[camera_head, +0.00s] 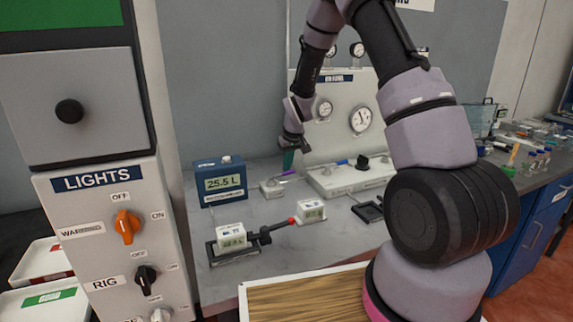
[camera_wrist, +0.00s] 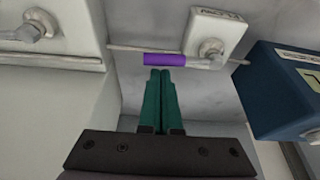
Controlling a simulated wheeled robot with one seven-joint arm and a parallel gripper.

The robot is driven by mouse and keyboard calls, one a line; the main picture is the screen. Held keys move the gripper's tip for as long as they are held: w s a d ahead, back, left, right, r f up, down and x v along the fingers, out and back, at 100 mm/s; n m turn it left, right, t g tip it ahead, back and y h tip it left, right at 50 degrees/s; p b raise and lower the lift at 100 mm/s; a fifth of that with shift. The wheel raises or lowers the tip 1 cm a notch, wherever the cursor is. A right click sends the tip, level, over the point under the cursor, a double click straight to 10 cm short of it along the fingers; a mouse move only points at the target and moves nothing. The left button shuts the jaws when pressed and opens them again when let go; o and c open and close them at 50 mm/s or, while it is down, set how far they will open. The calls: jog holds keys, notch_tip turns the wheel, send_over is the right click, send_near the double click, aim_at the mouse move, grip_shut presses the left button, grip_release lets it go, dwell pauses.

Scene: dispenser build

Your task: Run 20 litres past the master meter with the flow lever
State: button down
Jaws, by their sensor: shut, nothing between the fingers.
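The master meter appears to be the blue box (camera_head: 219,183) reading 25.5 L; its corner shows at the right in the wrist view (camera_wrist: 283,95). A purple-handled lever (camera_head: 288,173) sits on a small white block (camera_head: 272,189). I cannot confirm that this is the flow lever. My gripper (camera_head: 288,158) is shut and empty. In the wrist view its green fingertips (camera_wrist: 165,76) lie just beside the purple handle; contact is unclear.
A lever with a red tip (camera_head: 291,221) runs between two small white boxes in front. A blue-handled lever (camera_head: 342,162) sits on a white base (camera_head: 350,181) to the right. The gauge panel (camera_head: 340,130) stands behind. The LIGHTS panel (camera_head: 100,215) is at left.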

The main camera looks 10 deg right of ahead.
jog(key=shift+s+d+m+h, duration=0.15)
jog(key=shift+s+m+h, duration=0.15)
jog(key=shift+s+m, duration=0.35)
jog(key=m, duration=0.1)
jog(key=s+m+h, duration=0.1)
jog(key=m, duration=0.1)
jog(key=shift+s, duration=0.3)
jog(key=s+m, duration=0.1)
jog(key=m+h, duration=0.1)
jog(key=m, duration=0.1)
jog(key=s+m, duration=0.1)
jog(key=m, duration=0.1)
jog(key=shift+s+a+g, duration=0.25)
jog(key=shift+s+g, duration=0.05)
jog(key=shift+g, duration=0.1)
jog(key=s+m, duration=0.1)
jog(key=a+m+h, duration=0.1)
jog(key=m, duration=0.1)
jog(key=shift+s+a+m+g, duration=0.1)
jog(key=shift+s+m+g, duration=0.15)
jog(key=shift+s+g, duration=0.15)
jog(key=m, duration=0.1)
jog(key=s+a+m, duration=0.1)
jog(key=shift+m+g+h, duration=0.3)
jog(key=shift+g+h, duration=0.1)
jog(key=shift+s+a+m, duration=0.25)
jog(key=shift+a+m, duration=0.2)
jog(key=shift+m, duration=0.35)
jog(key=shift+s+a, duration=0.1)
jog(key=shift+a, duration=0.25)
